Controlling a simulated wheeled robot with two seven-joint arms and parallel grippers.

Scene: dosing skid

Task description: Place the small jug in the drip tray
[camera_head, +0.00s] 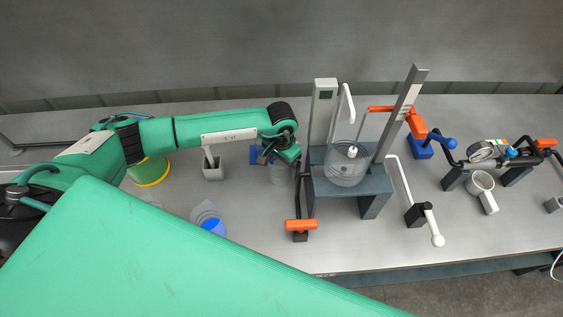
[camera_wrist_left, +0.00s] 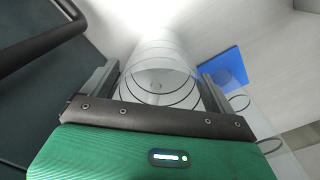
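A clear ringed vessel (camera_head: 281,174) stands left of the dark frame. It also shows in the left wrist view (camera_wrist_left: 160,75), between the fingers of my left gripper (camera_wrist_left: 158,85). That gripper is open, with the fingers on either side of the vessel; contact is not clear. In the head view my left gripper (camera_head: 284,155) partly hides the vessel. I cannot clearly tell which object is the drip tray. My right gripper is not in view.
A dark frame (camera_head: 374,184) with a clear cylinder (camera_head: 346,166) stands right of my left gripper, with orange-handled levers close by. A grey holder (camera_head: 213,172), a clear-and-blue vessel (camera_head: 211,222) and a green-yellow container (camera_head: 150,170) are at left. A blue pad (camera_wrist_left: 223,69) lies beside the ringed vessel.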

